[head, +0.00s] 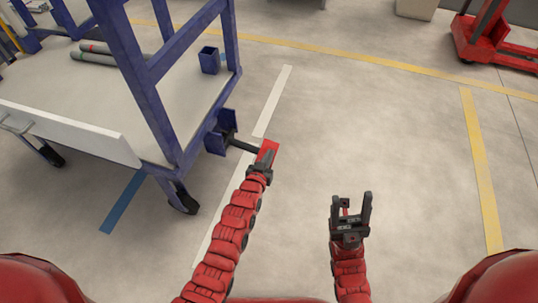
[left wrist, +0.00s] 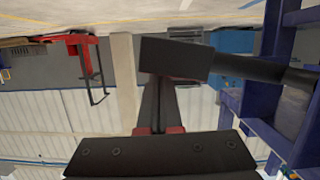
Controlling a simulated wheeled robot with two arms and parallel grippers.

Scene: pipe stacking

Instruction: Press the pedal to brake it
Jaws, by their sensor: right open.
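The pedal (head: 270,147) has a red top and sits at the end of a dark bar, which joins a blue bracket on the cart's (head: 150,90) lower right corner. In the left wrist view its dark block (left wrist: 175,58) and bar cross the upper middle. My left gripper (head: 265,160) is at the pedal, with its narrow fingers together and their tips over it. The left wrist view shows the shut fingers (left wrist: 158,105) ending at the block; I cannot tell if they touch it. My right gripper (head: 352,205) is open and empty above the floor.
The blue-framed cart stands on casters (head: 185,200) at left, with grey pipes (head: 95,52) and a small blue holder (head: 209,60) on its deck. A red floor machine (head: 490,40) stands at far right. The floor between is clear, with painted lines.

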